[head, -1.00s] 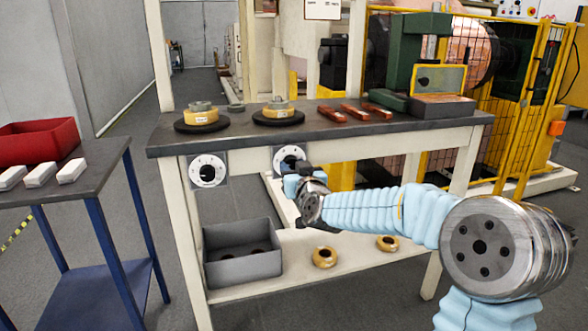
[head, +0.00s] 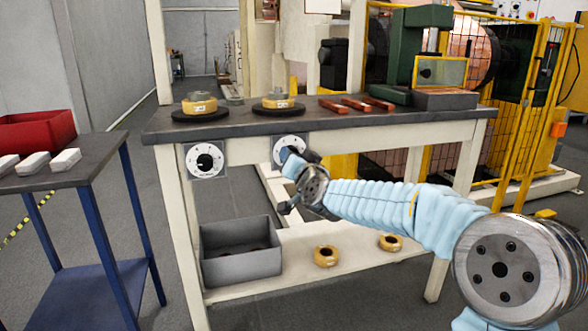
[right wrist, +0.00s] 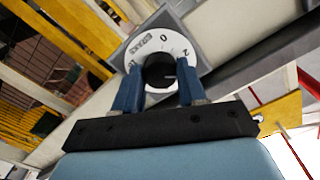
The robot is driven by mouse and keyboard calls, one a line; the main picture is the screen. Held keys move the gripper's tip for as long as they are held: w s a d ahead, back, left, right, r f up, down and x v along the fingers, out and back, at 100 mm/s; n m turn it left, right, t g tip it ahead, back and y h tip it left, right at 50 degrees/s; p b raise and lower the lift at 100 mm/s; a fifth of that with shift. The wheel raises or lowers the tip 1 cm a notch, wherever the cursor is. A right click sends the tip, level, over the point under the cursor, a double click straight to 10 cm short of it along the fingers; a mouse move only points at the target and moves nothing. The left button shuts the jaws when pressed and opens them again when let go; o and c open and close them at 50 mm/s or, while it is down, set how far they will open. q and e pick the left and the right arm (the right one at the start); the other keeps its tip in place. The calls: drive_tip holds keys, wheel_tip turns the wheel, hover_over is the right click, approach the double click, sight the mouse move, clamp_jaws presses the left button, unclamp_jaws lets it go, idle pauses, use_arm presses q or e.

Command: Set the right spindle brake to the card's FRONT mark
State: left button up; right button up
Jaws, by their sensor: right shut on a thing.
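The right spindle brake is a white dial (head: 279,142) with a dark knob on a grey plate, on the front edge of the bench. My right gripper (head: 291,158) reaches it from the front and covers part of its face. In the right wrist view the blue fingers (right wrist: 159,69) are shut on the black knob (right wrist: 158,72), one on each side. The dial face (right wrist: 178,45) shows a 0 and a 2; a short light line on the knob points toward picture right. A pale card (head: 322,5) is cut off at the top of the head view, its marks unreadable. My left gripper is not in view.
A similar left dial (head: 205,160) is on the same bench edge. Spools on dark discs and copper bars (head: 355,103) lie on the bench top (head: 230,128). A grey bin (head: 240,262) and two rolls sit on the lower shelf. A blue-legged table stands left.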

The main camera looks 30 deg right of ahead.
drive_tip(key=shift+m+b, duration=2.55)
drive_tip(key=shift+m, duration=2.45)
drive_tip(key=o, duration=1.1)
drive_tip(key=shift+c, duration=0.2)
